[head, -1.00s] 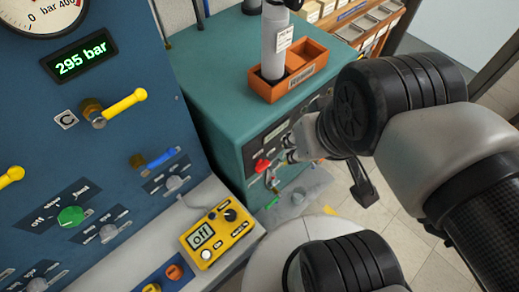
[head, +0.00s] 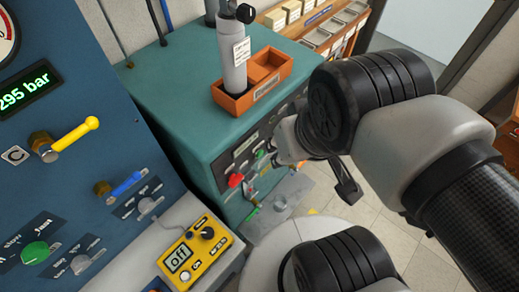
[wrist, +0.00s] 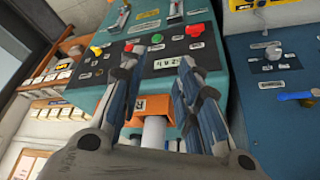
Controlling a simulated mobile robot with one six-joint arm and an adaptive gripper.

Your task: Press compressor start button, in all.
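The compressor appears to be the teal cabinet (head: 165,100), with controls on its front face. In the head view, a red button (head: 235,180) and a green button (head: 259,154) sit on that panel. Labels are too small to read. My gripper (wrist: 160,62) has its fingers apart and empty, facing the panel; contact cannot be told. In the head view my gripper (head: 284,142) is partly hidden by my arm.
An orange tray (head: 268,92) holding a grey cylinder (head: 232,60) stands on the cabinet. A blue panel (head: 100,130) with yellow and blue levers is at left. A yellow meter (head: 196,252) reads "off". The pressure display (head: 25,90) reads 295 bar.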

